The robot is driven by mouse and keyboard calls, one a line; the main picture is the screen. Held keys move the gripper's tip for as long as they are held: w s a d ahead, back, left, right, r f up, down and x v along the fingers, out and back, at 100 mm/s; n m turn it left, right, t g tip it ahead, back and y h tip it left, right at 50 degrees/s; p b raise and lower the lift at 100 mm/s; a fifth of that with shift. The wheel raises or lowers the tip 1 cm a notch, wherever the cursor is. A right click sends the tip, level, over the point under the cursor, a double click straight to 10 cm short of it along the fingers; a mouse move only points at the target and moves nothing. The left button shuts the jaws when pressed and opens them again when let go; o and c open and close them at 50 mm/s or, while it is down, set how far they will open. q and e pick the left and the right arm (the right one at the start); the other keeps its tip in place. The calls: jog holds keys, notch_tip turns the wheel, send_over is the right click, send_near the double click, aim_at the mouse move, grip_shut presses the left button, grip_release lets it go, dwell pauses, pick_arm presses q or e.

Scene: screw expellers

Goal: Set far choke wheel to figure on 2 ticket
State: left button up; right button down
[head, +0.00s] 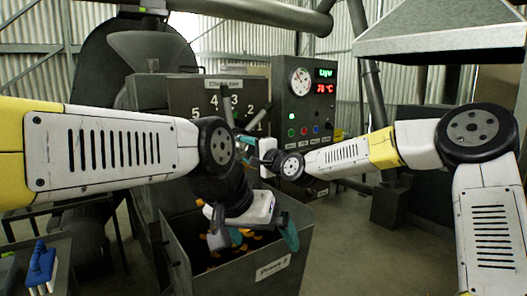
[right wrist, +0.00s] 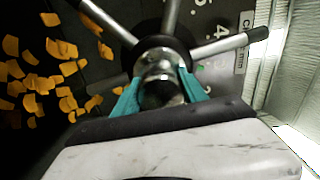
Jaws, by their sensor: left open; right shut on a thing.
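The choke wheel (head: 226,98) is partly hidden behind my arms, in front of a dark panel (head: 185,95) with numerals 1 to 5. In the right wrist view its dark hub and grey spokes (right wrist: 228,46) show close up. My right gripper (right wrist: 160,88) has its teal fingers on both sides of the shiny metal hub and is shut on it; in the head view this gripper is mostly hidden. My left gripper (head: 265,238) is open and empty, over a bin labelled Press 2 (head: 274,267). The setting is hard to read, and I see no ticket.
Orange pieces (right wrist: 65,70) lie in the bin below the wheel. A control box (head: 305,100) with a dial, red and green displays and buttons stands right of the panel. A blue object (head: 41,264) sits at the lower left. Open floor shows at the right.

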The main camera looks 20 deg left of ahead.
jog(key=m, duration=0.4)
jog(key=shift+m, duration=0.3)
dwell(0.3)
jog(key=c, duration=0.6)
grip_release()
jog(key=shift+d, duration=0.1)
jog(key=v, duration=0.7)
jog(key=shift+s+d, duration=0.25)
jog(key=shift+d, duration=0.05)
